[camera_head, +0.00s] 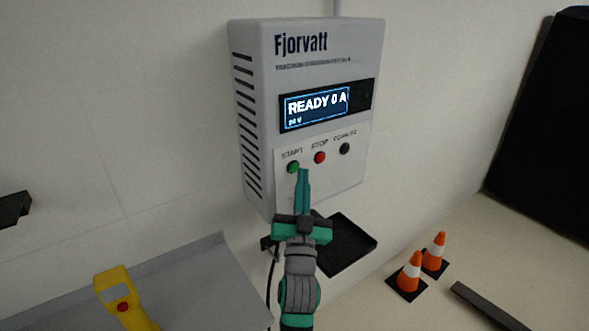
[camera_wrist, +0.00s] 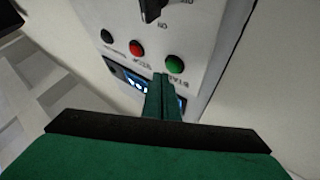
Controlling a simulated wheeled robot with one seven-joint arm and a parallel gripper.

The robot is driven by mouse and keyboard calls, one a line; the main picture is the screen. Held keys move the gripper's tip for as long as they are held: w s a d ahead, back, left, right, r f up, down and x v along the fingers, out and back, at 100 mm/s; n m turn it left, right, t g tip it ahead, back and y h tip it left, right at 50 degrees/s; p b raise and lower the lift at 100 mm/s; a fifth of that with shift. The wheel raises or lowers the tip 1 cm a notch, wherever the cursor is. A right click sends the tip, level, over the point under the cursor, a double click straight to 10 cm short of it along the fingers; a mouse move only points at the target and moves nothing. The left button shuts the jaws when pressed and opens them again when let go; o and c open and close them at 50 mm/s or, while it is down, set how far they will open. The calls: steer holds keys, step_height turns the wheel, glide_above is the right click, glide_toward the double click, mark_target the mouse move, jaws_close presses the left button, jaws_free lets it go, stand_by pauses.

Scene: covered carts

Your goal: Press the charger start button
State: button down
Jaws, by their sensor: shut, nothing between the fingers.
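The Fjorvatt charger (camera_head: 330,45) is a grey wall box with a lit display (camera_head: 316,106) reading "READY 0 A". The green START button (camera_head: 293,167) sits at the left of the button row, and it also shows in the wrist view (camera_wrist: 175,62). The red STOP button (camera_head: 320,157) is beside it, then a black button (camera_head: 345,148). My gripper (camera_head: 303,172) is shut and empty, its fingertips just right of the START button in the head view. In the wrist view the fingertips (camera_wrist: 163,78) are close to the green button. I cannot tell whether they touch the panel.
A black tray or shelf (camera_head: 345,245) is below the charger. Two orange cones (camera_head: 411,272) stand on the floor to the right. A yellow handheld device (camera_head: 117,290) lies on a grey surface (camera_head: 200,265) at lower left.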

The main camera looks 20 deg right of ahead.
steer(key=shift+w, duration=0.1)
steer(key=shift+w+a, duration=0.15)
steer(key=shift+w, duration=0.15)
steer(key=shift+s+d, duration=0.1)
steer(key=shift+d, duration=0.1)
